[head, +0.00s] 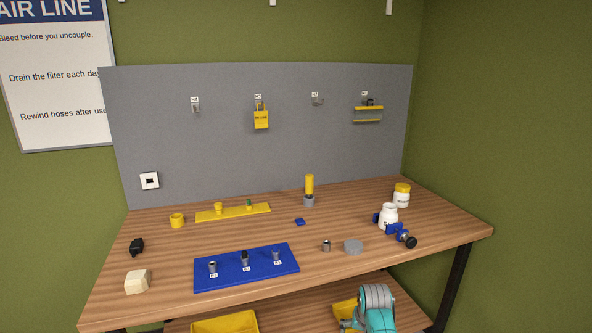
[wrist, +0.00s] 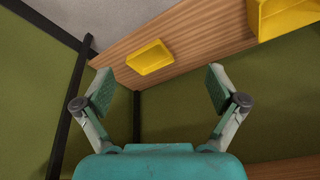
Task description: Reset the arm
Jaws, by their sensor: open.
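My gripper shows in the wrist view (wrist: 158,90) with its two fingers spread wide and nothing between them. In the head view my arm, teal and grey, shows at the bottom edge, right of centre, in front of the workbench (head: 420,262). The fingertips cannot be made out there. In the wrist view, the lower wooden shelf (wrist: 195,48) lies beyond the fingers, with a yellow bin (wrist: 150,57) on it. A second yellow bin (wrist: 280,15) is at the upper right.
On the bench are a blue mat (head: 205,283) with several fittings, a yellow strip (head: 234,212), a white jar (head: 388,217), a yellow-lidded jar (head: 402,196), a grey disc (head: 353,247) and a cream block (head: 137,282). A yellow padlock (head: 261,120) hangs on the grey panel (head: 220,150).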

